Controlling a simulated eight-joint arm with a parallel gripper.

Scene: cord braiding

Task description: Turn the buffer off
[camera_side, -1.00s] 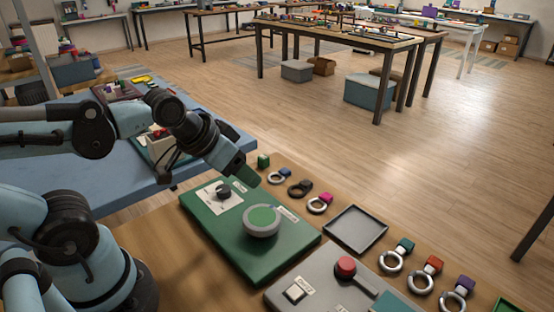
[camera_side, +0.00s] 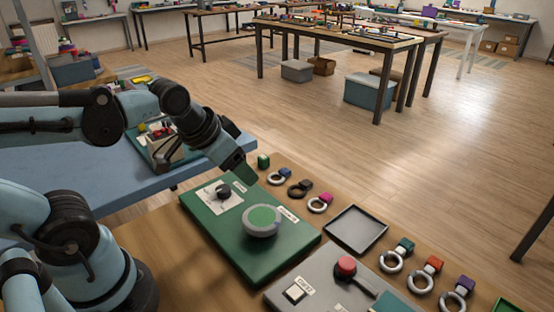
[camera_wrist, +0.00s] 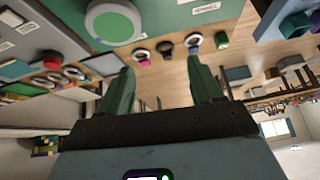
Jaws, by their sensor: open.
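The green machine box (camera_side: 272,259), probably the buffer, stands on the wooden bench. It bears a round grey wheel with a green face (camera_side: 262,221) and a black knob (camera_side: 224,191) on a white plate. I cannot read the plate's markings or the knob's setting. My gripper (camera_side: 245,172) hangs above and beyond the box's far edge, close to the knob but apart from it. In the wrist view my gripper (camera_wrist: 160,80) has its two green fingers spread with nothing between them. The grey wheel (camera_wrist: 113,22) shows at the top there; the knob does not show.
Several rings with coloured tabs line the bench, such as one with a magenta tab (camera_side: 319,203). An empty dark tray (camera_side: 356,229) lies right of the box. A grey panel with a red knob (camera_side: 346,266) stands in front. A blue table (camera_side: 100,158) is behind my arm.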

